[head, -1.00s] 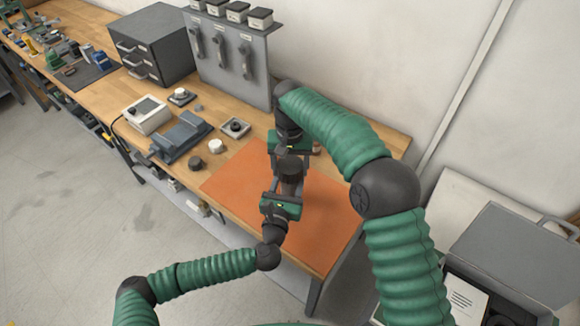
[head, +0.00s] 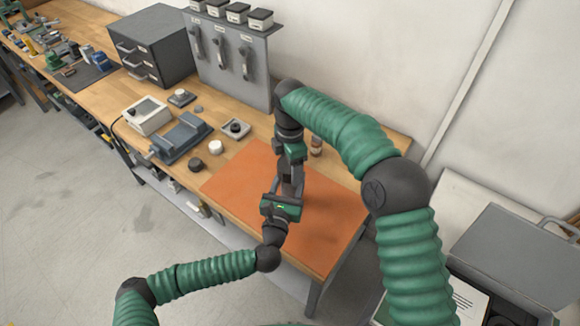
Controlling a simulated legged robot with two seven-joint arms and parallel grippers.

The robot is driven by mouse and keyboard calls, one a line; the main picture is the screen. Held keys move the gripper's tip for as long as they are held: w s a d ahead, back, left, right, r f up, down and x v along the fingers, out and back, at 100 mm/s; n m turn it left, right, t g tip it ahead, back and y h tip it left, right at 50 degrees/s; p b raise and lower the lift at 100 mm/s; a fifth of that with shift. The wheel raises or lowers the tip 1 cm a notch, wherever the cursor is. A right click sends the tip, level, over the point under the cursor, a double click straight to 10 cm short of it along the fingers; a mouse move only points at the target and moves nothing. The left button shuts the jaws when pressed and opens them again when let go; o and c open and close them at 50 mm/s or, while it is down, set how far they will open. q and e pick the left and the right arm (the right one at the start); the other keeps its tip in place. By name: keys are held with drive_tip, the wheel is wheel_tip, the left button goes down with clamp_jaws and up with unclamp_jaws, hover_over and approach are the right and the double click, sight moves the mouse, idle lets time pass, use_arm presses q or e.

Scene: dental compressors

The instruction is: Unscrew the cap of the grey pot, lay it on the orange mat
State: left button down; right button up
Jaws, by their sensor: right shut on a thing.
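The orange mat (head: 325,230) lies flat on the near right end of the wooden bench. The grey pot stands over the mat between my two grippers and is almost wholly hidden by their fingers. My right gripper (head: 291,172) comes down from above and is shut on the dark cap at the pot's top, which its fingers cover. My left gripper (head: 287,187) reaches in low from the near side, its fingers at the pot's body. Whether they press on the pot is too small to tell.
A small brown bottle (head: 316,145) stands behind the mat, close to my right gripper. A black knob (head: 195,164), a white knob (head: 216,147) and a square tray (head: 235,129) stand left of the mat. The mat's left and right parts are bare.

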use_arm(q)
drive_tip(key=shift+f, duration=0.1)
idle(0.3)
use_arm(e)
drive_tip(key=shift+s+r, duration=0.1)
drive_tip(key=shift+r, duration=0.95)
wheel_tip(320, 180, up, 4)
drive_tip(key=shift+r, duration=0.1)
use_arm(q)
drive_tip(key=c, duration=0.5)
unclamp_jaws()
drive_tip(key=shift+s, duration=0.1)
